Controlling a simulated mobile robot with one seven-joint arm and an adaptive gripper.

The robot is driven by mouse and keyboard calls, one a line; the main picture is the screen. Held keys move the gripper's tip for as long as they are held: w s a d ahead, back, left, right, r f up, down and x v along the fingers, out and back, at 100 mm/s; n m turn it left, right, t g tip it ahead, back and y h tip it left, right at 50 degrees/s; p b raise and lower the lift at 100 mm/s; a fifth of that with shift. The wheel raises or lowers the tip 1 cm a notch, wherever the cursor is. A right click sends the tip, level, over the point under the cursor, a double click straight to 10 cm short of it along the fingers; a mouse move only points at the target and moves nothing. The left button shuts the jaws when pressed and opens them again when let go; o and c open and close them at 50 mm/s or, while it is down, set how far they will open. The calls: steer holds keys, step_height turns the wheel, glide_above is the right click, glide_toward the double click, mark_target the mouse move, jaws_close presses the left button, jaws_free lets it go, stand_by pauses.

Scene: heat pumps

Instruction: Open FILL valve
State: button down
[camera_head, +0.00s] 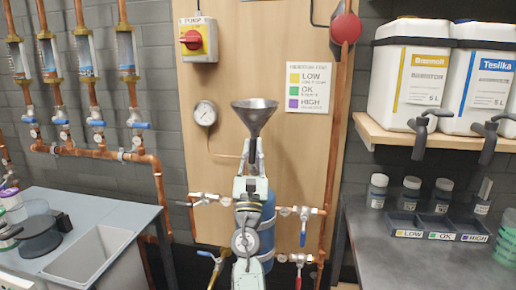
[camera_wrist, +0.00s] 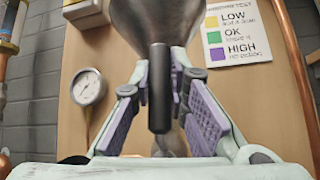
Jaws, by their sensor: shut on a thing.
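My gripper (camera_head: 252,152) is raised in front of the wooden panel, at the grey funnel (camera_head: 255,115). In the wrist view its purple-padded fingers (camera_wrist: 160,85) stand on either side of the black handle (camera_wrist: 159,95) below the funnel's bowl (camera_wrist: 158,18). The gripper is shut on the funnel; the exact contact is hard to see. I cannot read which is FILL. My arm hides the middle pipework.
A blue tank (camera_head: 266,222) stands behind my arm. A pressure gauge (camera_head: 204,113) and a red-yellow pump switch (camera_head: 194,40) are on the panel. A grey bench with a sink (camera_head: 95,255) is left; a dark bench (camera_head: 400,255) with bottles is right, under shelved canisters (camera_head: 409,80).

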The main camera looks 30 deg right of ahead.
steer(key=shift+w+a+n+t+y, duration=0.1)
steer(key=shift+a+n+t+y, duration=0.1)
steer(key=shift+n+y, duration=0.35)
steer(key=shift+w+a+n+t+y, duration=0.1)
steer(key=shift+n+t+y, duration=0.1)
steer(key=shift+n+y, duration=0.35)
steer(key=c, duration=1.6)
jaws_free()
steer(key=shift+o, duration=0.2)
steer(key=shift+s+f, duration=0.35)
steer(key=shift+f, duration=0.05)
steer(key=v, duration=1.1)
steer(key=shift+a, duration=0.2)
